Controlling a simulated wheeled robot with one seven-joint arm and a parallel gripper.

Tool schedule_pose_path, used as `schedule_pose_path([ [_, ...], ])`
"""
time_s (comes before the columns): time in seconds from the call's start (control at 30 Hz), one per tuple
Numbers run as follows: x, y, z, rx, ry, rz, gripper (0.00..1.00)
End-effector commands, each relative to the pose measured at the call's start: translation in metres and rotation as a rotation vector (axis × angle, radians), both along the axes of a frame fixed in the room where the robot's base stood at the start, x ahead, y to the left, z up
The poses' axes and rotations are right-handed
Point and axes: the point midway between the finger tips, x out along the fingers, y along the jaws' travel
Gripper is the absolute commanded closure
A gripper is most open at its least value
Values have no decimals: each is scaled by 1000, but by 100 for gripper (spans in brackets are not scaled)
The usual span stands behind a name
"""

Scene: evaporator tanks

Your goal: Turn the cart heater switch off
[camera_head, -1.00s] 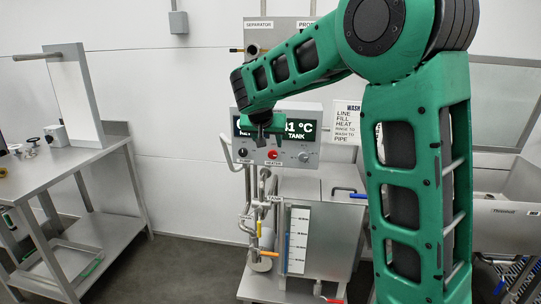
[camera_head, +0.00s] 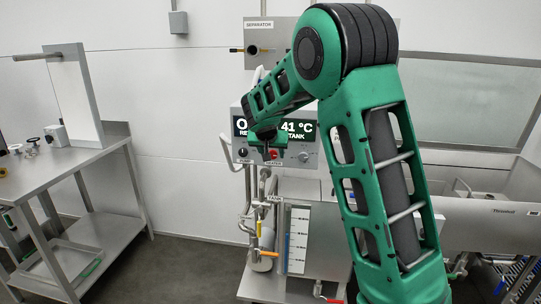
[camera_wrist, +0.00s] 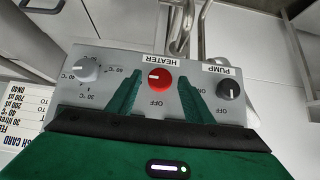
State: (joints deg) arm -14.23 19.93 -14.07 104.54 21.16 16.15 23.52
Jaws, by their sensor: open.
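The heater switch is a round red knob (camera_wrist: 160,80) on the cart's grey panel, labelled HEATER, upside down in the wrist view. Its white mark lies towards the left in that view, and an OFF label shows below it. In the head view the red knob (camera_head: 275,155) is partly covered by my gripper (camera_head: 266,152). In the wrist view my gripper (camera_wrist: 161,88) is open, its green fingers on either side of the knob with gaps. I cannot tell how close the fingertips are to the panel.
A black PUMP knob (camera_wrist: 230,89) is right of the fingers and a grey temperature dial (camera_wrist: 86,70) left of them. The cart's tank (camera_head: 325,240) and pipes stand below the panel. A steel table (camera_head: 95,160) is at left and a sink (camera_head: 490,220) at right.

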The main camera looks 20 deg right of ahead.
Motion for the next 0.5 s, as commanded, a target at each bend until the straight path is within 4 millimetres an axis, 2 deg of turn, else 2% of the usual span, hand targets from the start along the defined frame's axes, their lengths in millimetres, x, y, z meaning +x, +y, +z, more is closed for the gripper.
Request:
schedule_pose_path([
  [0.1, 0, 0, 0, 0, 0, 0, 53],
  [0.17, 0, 0, 0, 0, 0, 0, 65],
  [0.27, 0, 0, 0, 0, 0, 0, 89],
  [0.3, 0, 0, 0, 0, 0, 0, 93],
  [0.5, 0, 1, 0, -6, 5, 2, 93],
])
